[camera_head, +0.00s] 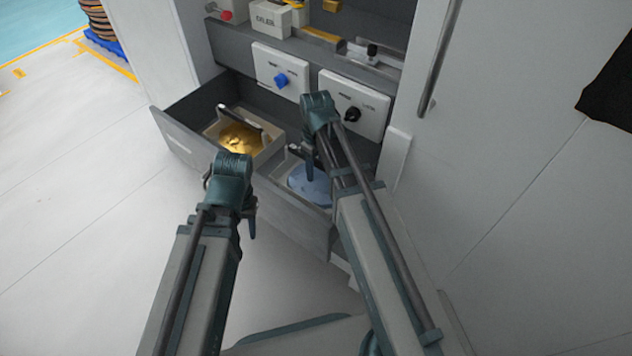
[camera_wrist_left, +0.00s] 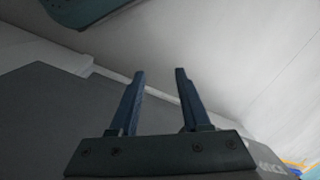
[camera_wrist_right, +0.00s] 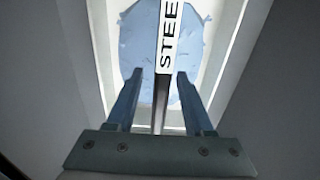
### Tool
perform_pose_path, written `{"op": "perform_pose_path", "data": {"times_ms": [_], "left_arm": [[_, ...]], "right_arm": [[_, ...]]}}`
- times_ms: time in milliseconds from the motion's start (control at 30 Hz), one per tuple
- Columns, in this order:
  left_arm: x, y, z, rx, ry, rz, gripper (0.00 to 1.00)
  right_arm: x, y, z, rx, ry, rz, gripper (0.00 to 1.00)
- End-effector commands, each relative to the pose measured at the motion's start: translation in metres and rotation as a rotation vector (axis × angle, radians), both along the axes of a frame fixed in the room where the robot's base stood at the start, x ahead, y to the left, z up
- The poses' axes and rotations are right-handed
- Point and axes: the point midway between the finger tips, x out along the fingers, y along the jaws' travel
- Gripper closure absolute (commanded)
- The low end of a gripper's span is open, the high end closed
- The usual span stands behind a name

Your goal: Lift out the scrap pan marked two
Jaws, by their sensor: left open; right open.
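Two pale scrap pans sit in an open grey drawer (camera_head: 290,215). The left pan (camera_head: 272,150) holds gold-coloured scrap. The right pan (camera_head: 279,176) holds blue-grey scrap and is partly hidden by my right arm. In the right wrist view this pan (camera_wrist_right: 103,50) has a bar handle (camera_wrist_right: 171,35) with a label starting "STEE". I see no mark "two" on either pan. My right gripper (camera_wrist_right: 162,74) is open, with the handle showing between its fingers; I cannot tell if they reach around it. My left gripper (camera_wrist_left: 160,73) is open and empty, near the drawer's front.
Above the drawer are two white panels, one with a blue knob (camera_head: 281,80) and one with a black knob (camera_head: 352,114). A shelf above them holds a white box (camera_head: 270,18). Open floor (camera_head: 70,200) lies to the left.

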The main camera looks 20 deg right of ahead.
Motion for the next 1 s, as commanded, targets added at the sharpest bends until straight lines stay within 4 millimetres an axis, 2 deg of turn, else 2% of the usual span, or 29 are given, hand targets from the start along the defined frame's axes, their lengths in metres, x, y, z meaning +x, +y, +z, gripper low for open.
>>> {"op": "perform_pose_path", "data": {"times_ms": [67, 300, 367, 1000], "left_arm": [[0.0, 0.0, 0.0007, 0.0, 0.0, 0.0, 0.53], [-0.0001, 0.0, 0.0007, 0.0, 0.0, 0.0, 0.53], [0.0, 0.0, 0.0007, 0.0, 0.0, 0.0, 0.53], [0.0, 0.0, 0.0006, 0.0, 0.0, 0.0, 0.53]], "right_arm": [[0.0001, 0.0001, 0.0007, 0.0, 0.0, 0.0, 0.49], [0.0, 0.0, 0.0007, 0.0, 0.0, 0.0, 0.93], [0.0, 0.0, 0.0007, 0.0, 0.0, 0.0, 1.0], [0.0001, 0.0001, 0.0006, 0.0, 0.0, 0.0, 1.0]]}}
